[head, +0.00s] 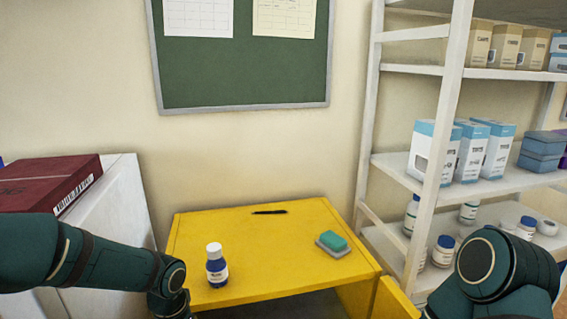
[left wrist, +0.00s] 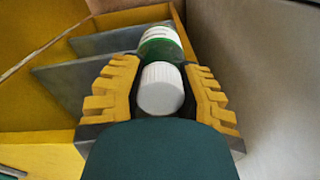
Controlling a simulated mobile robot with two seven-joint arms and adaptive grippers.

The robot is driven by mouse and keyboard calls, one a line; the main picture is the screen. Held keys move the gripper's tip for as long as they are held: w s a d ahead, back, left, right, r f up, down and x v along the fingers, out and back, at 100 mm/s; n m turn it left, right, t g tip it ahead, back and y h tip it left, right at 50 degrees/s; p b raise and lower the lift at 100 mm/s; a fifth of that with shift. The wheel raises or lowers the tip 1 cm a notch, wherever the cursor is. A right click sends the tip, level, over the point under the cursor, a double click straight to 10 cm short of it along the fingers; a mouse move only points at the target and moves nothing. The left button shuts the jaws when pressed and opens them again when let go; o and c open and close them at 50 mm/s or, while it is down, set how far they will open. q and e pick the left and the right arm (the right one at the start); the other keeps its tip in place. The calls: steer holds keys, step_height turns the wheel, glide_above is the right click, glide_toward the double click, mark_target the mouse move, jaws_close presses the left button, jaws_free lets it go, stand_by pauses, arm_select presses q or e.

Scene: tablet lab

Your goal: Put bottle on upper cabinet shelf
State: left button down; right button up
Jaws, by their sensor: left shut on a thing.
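My left gripper (left wrist: 160,66) is shut on a green bottle (left wrist: 161,88) with a white ribbed cap and a white label band. The bottle is between the yellow finger pads, its cap towards the wrist camera. Beyond it is the open yellow cabinet (left wrist: 28,92) with grey shelves (left wrist: 75,80). I cannot tell whether the bottle touches a shelf. In the head view the yellow cabinet (head: 215,235) stands low in front of me, its inside mostly hidden. The left gripper and held bottle are out of the head view. My right gripper is not visible.
A blue bottle (head: 217,268), a black pen (head: 269,212) and a green sponge-like block (head: 333,240) are on the cabinet top. The cabinet door (head: 393,302) stands open at right. A white rack (head: 445,130) with boxes and bottles is at right, a white cabinet (head: 115,220) at left.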

arm_select(q)
steer(key=s+d+f+b, duration=0.1)
steer(key=d+f, duration=0.3)
steer(key=f, duration=0.6)
steer(key=shift+s+f+n+b, duration=0.35)
steer(key=shift+s+n+b, duration=0.05)
steer(key=shift+b, duration=0.2)
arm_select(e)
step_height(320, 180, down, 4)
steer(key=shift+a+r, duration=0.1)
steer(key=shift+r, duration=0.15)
arm_select(q)
steer(key=shift+f, duration=0.15)
